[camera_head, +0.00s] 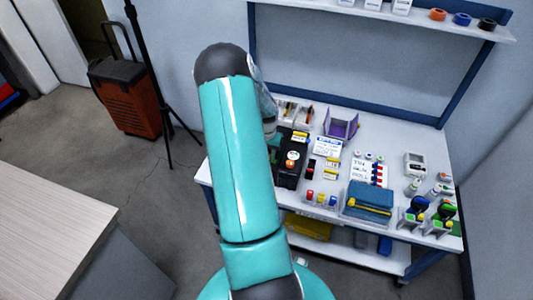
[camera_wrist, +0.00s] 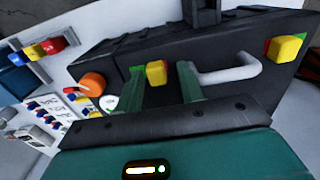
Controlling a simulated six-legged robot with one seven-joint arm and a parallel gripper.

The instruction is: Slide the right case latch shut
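A dark case (camera_wrist: 110,48) fills much of the wrist view, with a grey handle (camera_wrist: 230,73) on its near face. One yellow latch (camera_wrist: 156,74) is left of the handle, with green beside it. Another yellow latch (camera_wrist: 286,48) is right of the handle, with red at its left edge and green at its right. I cannot tell which one the task calls right. My gripper (camera_wrist: 162,82) is open, its two green fingers on either side of the left-hand latch in the picture; contact is unclear.
The workbench (camera_head: 330,113) is crowded right of my arm. A blue box (camera_head: 368,200) and a purple bin (camera_head: 340,125) stand on the bench. A shelf (camera_head: 415,19) is above it.

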